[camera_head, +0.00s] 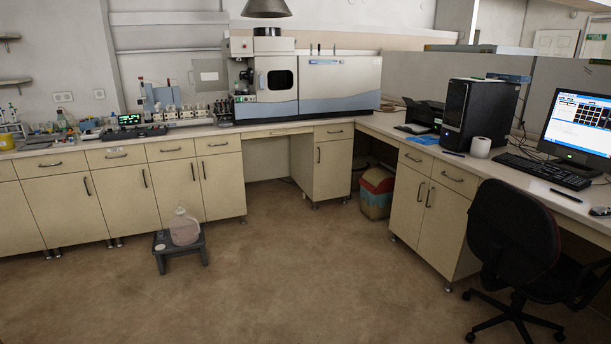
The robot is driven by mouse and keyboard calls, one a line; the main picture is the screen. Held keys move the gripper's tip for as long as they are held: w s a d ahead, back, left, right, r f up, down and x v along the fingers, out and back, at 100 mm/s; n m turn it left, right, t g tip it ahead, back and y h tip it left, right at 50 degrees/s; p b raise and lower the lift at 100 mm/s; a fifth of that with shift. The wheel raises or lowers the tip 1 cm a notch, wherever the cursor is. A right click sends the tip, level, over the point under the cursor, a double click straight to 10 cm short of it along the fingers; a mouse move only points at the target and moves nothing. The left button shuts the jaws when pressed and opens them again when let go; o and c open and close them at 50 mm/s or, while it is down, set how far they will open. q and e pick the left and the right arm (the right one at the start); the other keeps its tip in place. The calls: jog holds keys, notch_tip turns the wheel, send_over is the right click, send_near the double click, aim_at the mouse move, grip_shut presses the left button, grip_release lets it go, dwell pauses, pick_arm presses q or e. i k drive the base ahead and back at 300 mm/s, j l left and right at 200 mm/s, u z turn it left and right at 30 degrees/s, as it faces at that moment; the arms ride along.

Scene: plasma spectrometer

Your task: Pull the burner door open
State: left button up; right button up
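The plasma spectrometer (335,86) stands on the bench against the back wall, a wide white and blue-grey machine. Its burner door (277,78) is on the left part of the front, with a dark window and a pale upright handle (261,81) at its left side. The door looks shut, flush with the machine's front. Neither of my grippers shows in the head view, and the machine is well away across the floor.
A black stool with a pinkish jug (184,227) stands on the floor at the left. A bin (376,193) sits in the bench corner. An office chair (514,237) is at the right. The middle floor (290,260) is clear. A knee gap (267,163) opens under the bench.

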aim_at(276, 76)
jog(key=i+z, duration=0.1)
jog(key=i, duration=2.8)
